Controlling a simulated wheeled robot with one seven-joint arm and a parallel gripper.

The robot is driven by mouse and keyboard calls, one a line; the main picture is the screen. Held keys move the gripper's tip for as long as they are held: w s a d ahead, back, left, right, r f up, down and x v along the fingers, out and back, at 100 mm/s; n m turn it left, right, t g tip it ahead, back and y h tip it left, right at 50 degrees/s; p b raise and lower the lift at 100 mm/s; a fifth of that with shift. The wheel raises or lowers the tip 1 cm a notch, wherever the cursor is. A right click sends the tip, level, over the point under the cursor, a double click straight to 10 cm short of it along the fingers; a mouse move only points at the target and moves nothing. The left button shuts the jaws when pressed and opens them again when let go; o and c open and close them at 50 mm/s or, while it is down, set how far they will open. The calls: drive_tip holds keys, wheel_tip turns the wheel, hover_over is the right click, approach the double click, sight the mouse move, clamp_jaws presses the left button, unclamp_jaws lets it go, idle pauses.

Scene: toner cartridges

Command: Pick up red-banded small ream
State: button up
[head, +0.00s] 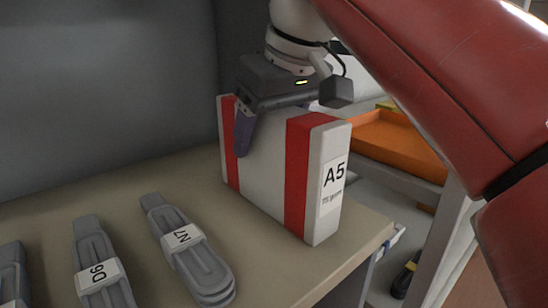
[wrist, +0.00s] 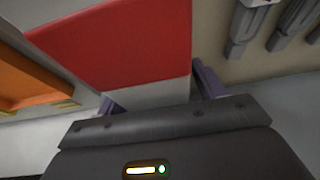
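The red-banded small ream (head: 266,160) is a white block with two red bands and an "A5" label on its end face. It stands on edge on the beige table near its right end. My gripper (head: 245,132) is over its top, pointing down, with one purple finger along the near broad face. The other finger is hidden behind the ream in the head view. In the wrist view the ream (wrist: 130,45) runs between the two purple fingers of my gripper (wrist: 155,90). The fingers lie close to its sides; whether they press on it is unclear. No lift off the table shows.
Grey cartridges with white labels lie left of the ream, among them one marked "N7" (head: 186,250) and one marked "06" (head: 102,275). An orange tray (head: 395,142) is beyond the table's right edge. A grey wall (head: 100,80) stands behind the table.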

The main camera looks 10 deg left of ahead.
clamp_jaws()
drive_tip(key=shift+r, duration=0.1)
idle(0.4)
drive_tip(key=shift+s+d+r, duration=0.25)
drive_tip(key=shift+d+r, duration=0.05)
drive_tip(key=shift+r, duration=3.2)
drive_tip(key=s+d, duration=1.2)
drive_tip(key=d, duration=0.2)
drive_tip(key=shift+s+d, duration=0.2)
